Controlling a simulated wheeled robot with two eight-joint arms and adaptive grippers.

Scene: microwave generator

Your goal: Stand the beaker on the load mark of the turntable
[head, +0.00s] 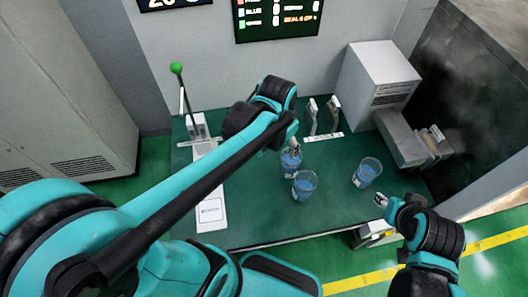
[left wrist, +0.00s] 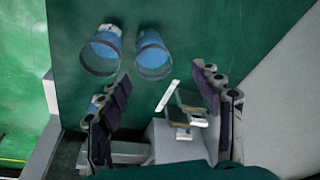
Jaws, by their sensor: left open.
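Three clear beakers of blue liquid stand on the green table. One beaker (head: 291,164) is just below my left gripper (head: 293,147), one (head: 305,185) is nearer the front edge, and one (head: 367,173) is further right.
A white vented box (head: 382,72) stands at the back right, with a grey unit (head: 405,138) before it. A lever with a green knob (head: 176,68) rises at the left, behind a white card (head: 211,210). Small upright brackets (head: 322,115) stand behind a white strip (head: 323,137).

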